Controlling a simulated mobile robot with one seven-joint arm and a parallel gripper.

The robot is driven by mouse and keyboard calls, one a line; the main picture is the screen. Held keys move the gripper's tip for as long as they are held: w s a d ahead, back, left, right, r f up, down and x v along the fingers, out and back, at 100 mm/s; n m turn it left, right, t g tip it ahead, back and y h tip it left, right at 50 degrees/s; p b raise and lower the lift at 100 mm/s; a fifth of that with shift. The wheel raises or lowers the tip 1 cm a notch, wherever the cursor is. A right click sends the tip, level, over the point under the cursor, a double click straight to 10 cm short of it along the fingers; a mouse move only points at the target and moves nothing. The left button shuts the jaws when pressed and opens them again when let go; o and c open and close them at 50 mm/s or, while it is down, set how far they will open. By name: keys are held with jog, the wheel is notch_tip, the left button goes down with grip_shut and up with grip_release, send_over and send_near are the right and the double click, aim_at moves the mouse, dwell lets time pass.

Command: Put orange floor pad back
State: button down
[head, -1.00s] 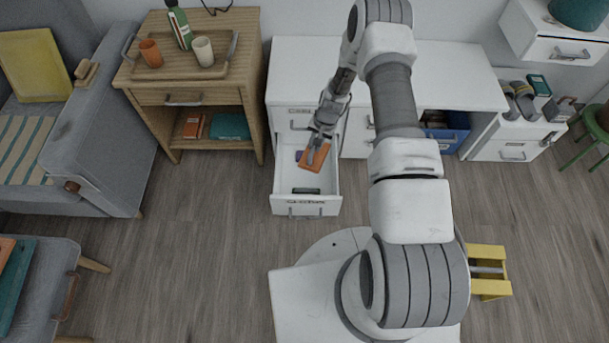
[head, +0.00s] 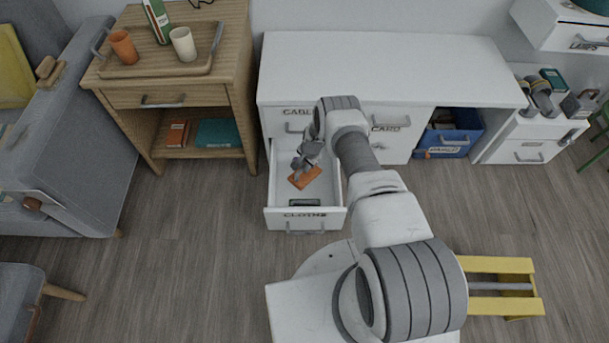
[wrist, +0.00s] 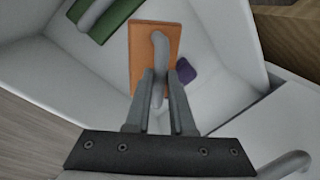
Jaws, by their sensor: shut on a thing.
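The orange floor pad (head: 304,178) is a flat orange block with a grey handle. It is inside the open white drawer marked CLOTHS (head: 273,190). My gripper (head: 302,165) is over it. In the wrist view my gripper (wrist: 158,92) is shut on the handle of the orange pad (wrist: 142,50). I cannot tell whether the pad touches the drawer floor. A green pad with a grey handle (wrist: 122,10) lies in the drawer too, and a small purple thing (wrist: 184,70) is beside the orange pad.
The white desk (head: 385,65) has a shut drawer marked CABLES (head: 296,113) above the open one. A blue bin (head: 452,135) stands in its right bay. A wooden side table (head: 225,85) is at the left. A yellow stool-like frame (head: 500,265) lies at the right.

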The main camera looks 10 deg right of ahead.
aim_at(305, 174)
jog(key=shift+f+b, duration=0.9)
jog(key=shift+f, duration=1.05)
jog(key=shift+f, duration=0.1)
jog(key=shift+f, duration=0.3)
jog(key=c, duration=0.8)
grip_release()
jog(key=shift+r, duration=0.1)
